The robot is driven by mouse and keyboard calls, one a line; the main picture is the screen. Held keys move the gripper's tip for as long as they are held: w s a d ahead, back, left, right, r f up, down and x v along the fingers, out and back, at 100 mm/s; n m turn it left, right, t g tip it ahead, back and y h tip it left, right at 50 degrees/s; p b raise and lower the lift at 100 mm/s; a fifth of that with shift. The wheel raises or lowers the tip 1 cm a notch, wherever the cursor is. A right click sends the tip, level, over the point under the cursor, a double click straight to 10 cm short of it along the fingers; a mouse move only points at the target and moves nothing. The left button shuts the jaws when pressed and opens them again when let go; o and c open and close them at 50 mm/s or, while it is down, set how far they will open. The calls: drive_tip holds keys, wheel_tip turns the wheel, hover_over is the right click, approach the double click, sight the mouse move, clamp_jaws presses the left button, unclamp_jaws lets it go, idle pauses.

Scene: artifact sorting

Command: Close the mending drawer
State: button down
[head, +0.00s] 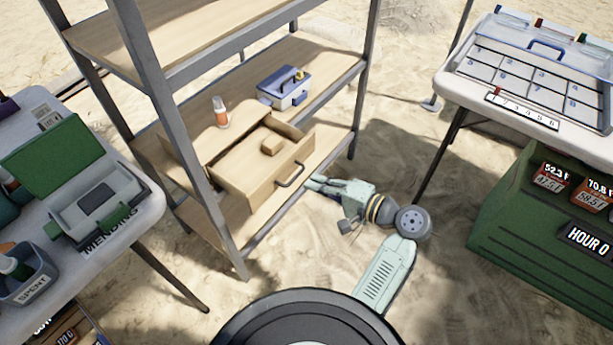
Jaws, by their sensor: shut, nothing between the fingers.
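A light wooden drawer (246,186) stands pulled out from a wooden cabinet (205,128) on the middle board of the shelf rack. A small wooden block (272,145) lies inside it. A dark handle (290,176) is on its front. No label reading "mending" shows on the drawer; that word is on the left table. My gripper (312,183) is shut and empty, just right of the handle, in front of the drawer. I cannot tell whether its tips touch the drawer front or handle.
An orange-and-white bottle (221,112) stands on the cabinet. A rack post (190,150) stands left of the drawer. Tables flank the rack; a green cooler (550,220) is at right.

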sight(262, 163)
drive_tip(key=shift+x, duration=1.7)
drive_tip(key=r+x, duration=0.1)
drive_tip(key=x, duration=0.3)
drive_tip(key=r+p+x, duration=0.1)
drive_tip(key=x, duration=0.4)
drive_tip(key=r+x, duration=0.1)
drive_tip(key=x, duration=0.4)
drive_tip(key=shift+w+a+f+p, duration=0.1)
drive_tip(key=shift+w+a+p, duration=0.15)
drive_tip(key=shift+p, duration=0.1)
drive_tip(key=shift+w+a, duration=0.15)
